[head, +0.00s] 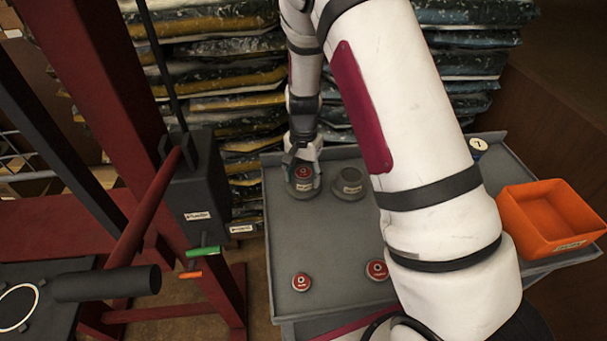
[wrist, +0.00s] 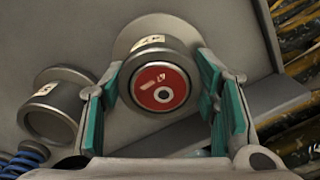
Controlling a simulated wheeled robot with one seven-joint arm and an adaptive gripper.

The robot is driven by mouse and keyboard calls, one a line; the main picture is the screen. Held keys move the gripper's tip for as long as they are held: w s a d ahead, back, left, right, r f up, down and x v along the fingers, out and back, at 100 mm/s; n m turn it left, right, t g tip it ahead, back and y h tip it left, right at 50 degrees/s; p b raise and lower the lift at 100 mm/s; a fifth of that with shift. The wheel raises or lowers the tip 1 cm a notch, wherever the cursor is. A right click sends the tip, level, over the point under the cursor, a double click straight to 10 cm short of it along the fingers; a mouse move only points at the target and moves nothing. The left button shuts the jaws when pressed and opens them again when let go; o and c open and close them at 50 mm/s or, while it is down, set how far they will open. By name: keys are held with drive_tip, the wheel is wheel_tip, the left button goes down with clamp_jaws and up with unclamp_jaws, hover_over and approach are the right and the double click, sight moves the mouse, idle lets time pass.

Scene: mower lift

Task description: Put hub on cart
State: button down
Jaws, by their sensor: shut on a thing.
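A grey flanged hub with a round red face (wrist: 160,88) is between the teal-padded fingers of my gripper (wrist: 165,100), which is shut on it. In the head view my gripper (head: 303,172) points down over the cart's far left corner, with the red face showing between the fingers. The cart (head: 325,235) is a grey top with a raised rim. The hub is at or just above this top; I cannot tell whether it touches. A second grey hub (head: 350,184), without red, stands to the right, and also shows in the wrist view (wrist: 55,105).
Two red-faced round pieces (head: 301,282) (head: 377,270) lie near the cart's front. An orange bin (head: 548,217) is at the right, and a white-topped item (head: 478,146) at the back right. A red lift frame (head: 125,110) stands left. Stacked bags (head: 235,100) are behind. The cart's middle is clear.

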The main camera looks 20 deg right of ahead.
drive_tip(key=shift+f, duration=0.1)
drive_tip(key=c, duration=0.6)
unclamp_jaws()
drive_tip(key=s+r+n+t, duration=0.1)
drive_tip(key=s+r, duration=0.2)
drive_tip(key=r, duration=0.8)
drive_tip(key=s+r+n, duration=0.1)
drive_tip(key=s+r, duration=0.2)
drive_tip(key=r, duration=0.8)
drive_tip(key=s+r+n+t, duration=0.2)
drive_tip(key=s+r, duration=0.3)
drive_tip(key=s, duration=0.6)
drive_tip(key=s+r+n+t, duration=0.2)
drive_tip(key=s+r+n, duration=0.2)
drive_tip(key=s, duration=0.6)
drive_tip(key=shift+s+a+r+n, duration=0.35)
drive_tip(key=shift+n, duration=0.35)
